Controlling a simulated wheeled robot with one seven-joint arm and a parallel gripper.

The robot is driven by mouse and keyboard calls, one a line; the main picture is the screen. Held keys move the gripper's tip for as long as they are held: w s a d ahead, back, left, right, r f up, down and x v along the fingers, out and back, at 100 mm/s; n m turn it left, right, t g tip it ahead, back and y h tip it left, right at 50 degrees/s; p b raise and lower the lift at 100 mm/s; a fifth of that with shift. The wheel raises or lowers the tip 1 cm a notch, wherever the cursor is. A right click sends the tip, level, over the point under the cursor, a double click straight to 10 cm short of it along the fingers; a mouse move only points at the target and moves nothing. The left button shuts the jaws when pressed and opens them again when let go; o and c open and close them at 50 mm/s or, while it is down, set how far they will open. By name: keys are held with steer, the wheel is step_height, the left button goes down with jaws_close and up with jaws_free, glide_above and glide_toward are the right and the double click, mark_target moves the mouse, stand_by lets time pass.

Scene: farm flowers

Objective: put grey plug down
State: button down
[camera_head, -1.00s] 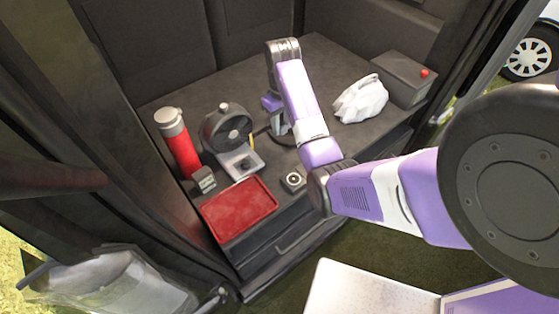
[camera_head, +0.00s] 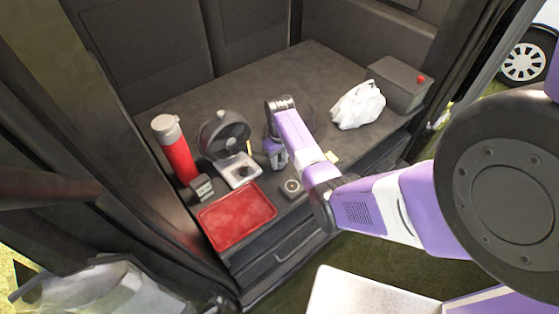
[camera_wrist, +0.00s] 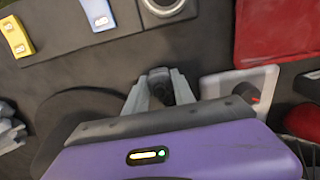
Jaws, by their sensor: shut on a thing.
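My gripper (camera_wrist: 160,88) is shut on a dark grey plug (camera_wrist: 161,78), which shows between the fingertips in the wrist view. In the head view my gripper (camera_head: 277,158) points down over the dark work surface, between the appliance with the round drum and the arm. The plug is hidden or too small to make out there. I cannot tell whether the plug touches the surface.
A white bag (camera_head: 358,105) and grey box (camera_head: 402,85) are right. Yellow (camera_wrist: 17,37) and blue (camera_wrist: 98,14) pieces lie nearby.

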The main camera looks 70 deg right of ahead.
steer(key=shift+f, duration=0.4)
steer(key=shift+f+b, duration=0.25)
steer(key=shift+b, duration=0.1)
steer(key=c, duration=1.1)
jaws_free()
steer(key=shift+o, duration=0.2)
steer(key=shift+r, duration=0.1)
